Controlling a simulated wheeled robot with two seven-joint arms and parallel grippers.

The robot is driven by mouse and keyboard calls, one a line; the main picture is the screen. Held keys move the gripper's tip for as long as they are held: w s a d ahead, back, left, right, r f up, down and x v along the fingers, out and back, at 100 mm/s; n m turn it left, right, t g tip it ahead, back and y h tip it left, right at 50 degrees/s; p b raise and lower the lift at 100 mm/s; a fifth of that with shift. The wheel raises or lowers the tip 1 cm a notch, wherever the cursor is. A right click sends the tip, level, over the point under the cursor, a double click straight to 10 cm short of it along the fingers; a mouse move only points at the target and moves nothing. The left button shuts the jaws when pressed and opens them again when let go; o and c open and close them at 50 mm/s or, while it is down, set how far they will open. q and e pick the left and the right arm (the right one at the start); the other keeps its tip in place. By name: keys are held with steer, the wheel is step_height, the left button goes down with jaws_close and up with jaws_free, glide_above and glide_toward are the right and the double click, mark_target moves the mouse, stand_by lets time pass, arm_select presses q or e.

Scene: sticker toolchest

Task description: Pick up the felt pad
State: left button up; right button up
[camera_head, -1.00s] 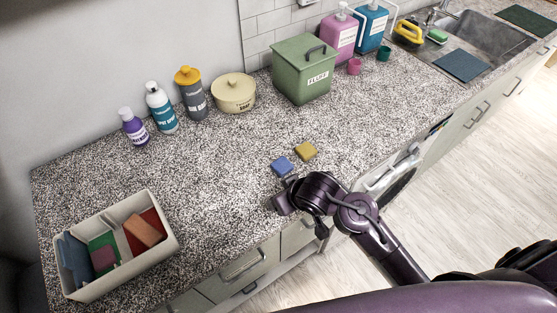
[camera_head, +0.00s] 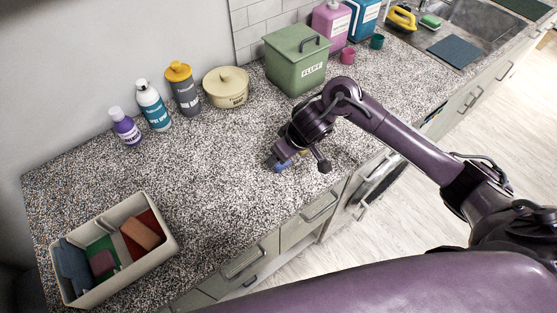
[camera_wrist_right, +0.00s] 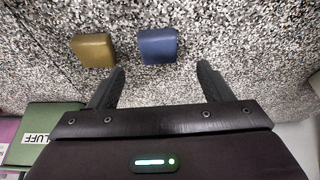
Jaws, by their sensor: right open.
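A small blue pad (camera_wrist_right: 158,46) lies flat on the speckled counter. In the head view only a bit of the blue pad (camera_head: 284,166) shows under my right gripper (camera_head: 276,161). A mustard-yellow pad (camera_wrist_right: 93,50) lies beside it, with a gap between them; my arm mostly hides it in the head view. I cannot tell by looks which is the felt one. In the wrist view my right gripper (camera_wrist_right: 160,80) is open and empty. The blue pad is ahead of its fingertips, roughly centred on the gap between them. My left gripper is not in view.
A divided bin (camera_head: 170,248) with coloured pads stands at the left. Several bottles, a cream pot (camera_head: 226,88) and a green FLUFF canister (camera_head: 296,60) line the back. The counter (camera_head: 215,170) left of my gripper is clear; its front edge is close by.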

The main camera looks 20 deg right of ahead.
steer(key=x, duration=0.6)
steer(key=shift+d, duration=0.1)
steer(key=c, duration=1)
